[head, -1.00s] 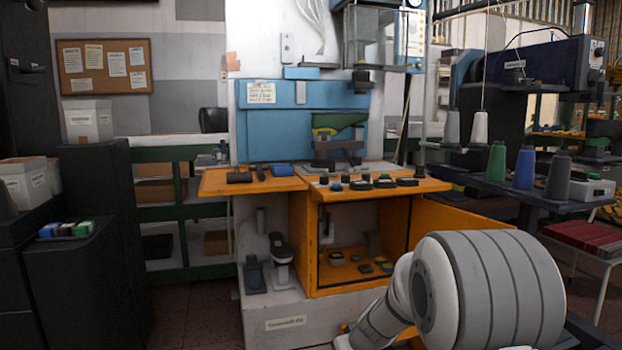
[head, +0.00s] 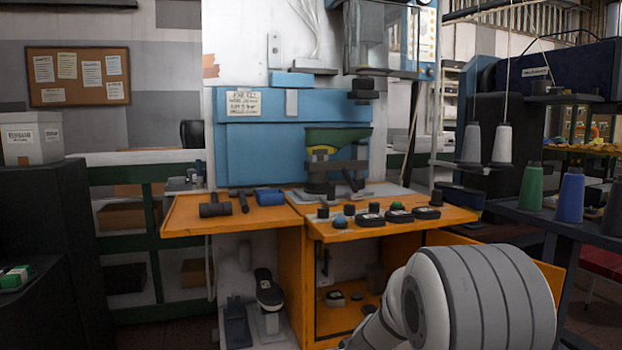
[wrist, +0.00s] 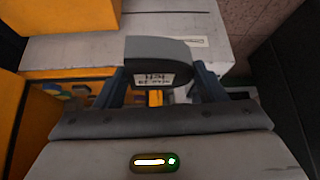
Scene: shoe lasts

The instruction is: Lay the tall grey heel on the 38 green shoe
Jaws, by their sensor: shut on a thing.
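In the wrist view my gripper (wrist: 160,84) is shut on a dark grey block with a rounded end (wrist: 157,52), which looks like the grey heel. A white label with blurred print faces the camera. The block is clear of both fingers' tips at its upper part. In the head view the gripper and block are hidden below the frame or behind my arm. On the orange bench, a dark piece with a green top (head: 398,206) stands among several flat dark pieces with pale labels. Whether it is the 38 green shoe cannot be told; no number is readable.
The orange bench top (head: 440,218) carries small parts, dark tools (head: 215,209) and a blue block (head: 270,197). A blue press (head: 255,140) stands behind it. Below is an open orange cabinet (head: 292,290). Thread cones (head: 570,198) stand on a dark table at right.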

